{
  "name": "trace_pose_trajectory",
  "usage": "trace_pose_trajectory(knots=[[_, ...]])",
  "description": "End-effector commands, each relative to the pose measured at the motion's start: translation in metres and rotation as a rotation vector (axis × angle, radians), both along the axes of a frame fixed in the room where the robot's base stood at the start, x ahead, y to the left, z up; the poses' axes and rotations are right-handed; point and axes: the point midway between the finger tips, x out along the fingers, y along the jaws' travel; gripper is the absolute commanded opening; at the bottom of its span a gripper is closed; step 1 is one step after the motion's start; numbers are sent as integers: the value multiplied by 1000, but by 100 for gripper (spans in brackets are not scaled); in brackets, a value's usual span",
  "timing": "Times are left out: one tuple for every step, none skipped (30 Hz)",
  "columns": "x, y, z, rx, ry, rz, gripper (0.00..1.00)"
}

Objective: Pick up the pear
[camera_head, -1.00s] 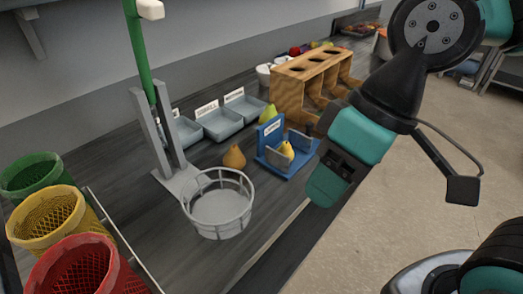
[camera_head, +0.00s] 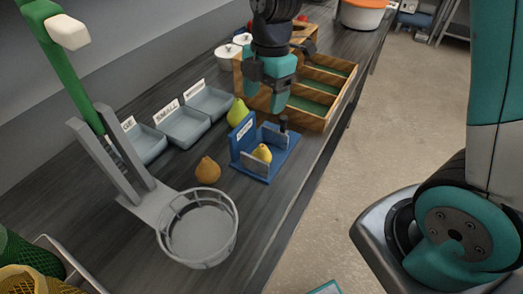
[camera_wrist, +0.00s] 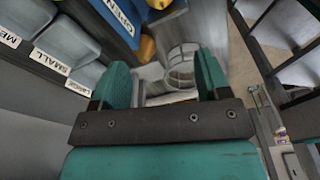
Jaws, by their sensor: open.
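Three pear-shaped fruits show in the head view. A brownish-orange pear (camera_head: 208,170) stands on the dark table beside the wire basket. A small yellow pear (camera_head: 262,153) sits in the blue holder (camera_head: 246,157). A green pear (camera_head: 237,112) stands behind the holder. My gripper (camera_head: 265,97) hangs over the table, above and behind the holder, near the wooden box. In the wrist view my gripper (camera_wrist: 162,82) has its teal fingers apart with no fruit between them. The blue holder (camera_wrist: 113,18) and a yellow-orange fruit (camera_wrist: 147,48) show beyond the fingers; which fruit is unclear.
The wire basket (camera_head: 236,225) on a grey stand with a green post is at the front left. Grey labelled trays (camera_head: 183,128) line the wall. The wooden box (camera_head: 318,122) is behind my gripper, with white cups (camera_head: 226,56) nearby. An orange-and-white bowl (camera_head: 362,14) is farther back.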

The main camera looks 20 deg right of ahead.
Motion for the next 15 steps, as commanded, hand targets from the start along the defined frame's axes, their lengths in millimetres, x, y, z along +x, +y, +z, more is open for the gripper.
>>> trace_pose_trajectory(knots=[[4,-2,-3,-4,0,33,69],[6,-3,-5,-7,0,50,69],[7,-4,-9,-8,1,64,69],[7,-4,-12,-9,2,71,69],[7,-4,-17,-10,1,74,69],[6,-3,-23,-11,3,76,69],[6,-3,-29,-11,4,77,69],[5,-2,-36,-11,4,76,69],[4,-1,-45,-10,5,76,69],[4,-1,-52,-10,5,75,69],[3,-1,-59,-10,5,75,69],[3,0,-68,-10,4,74,69],[3,1,-75,-10,6,74,69],[2,2,-81,-10,4,74,69],[2,3,-90,-9,4,73,69]])
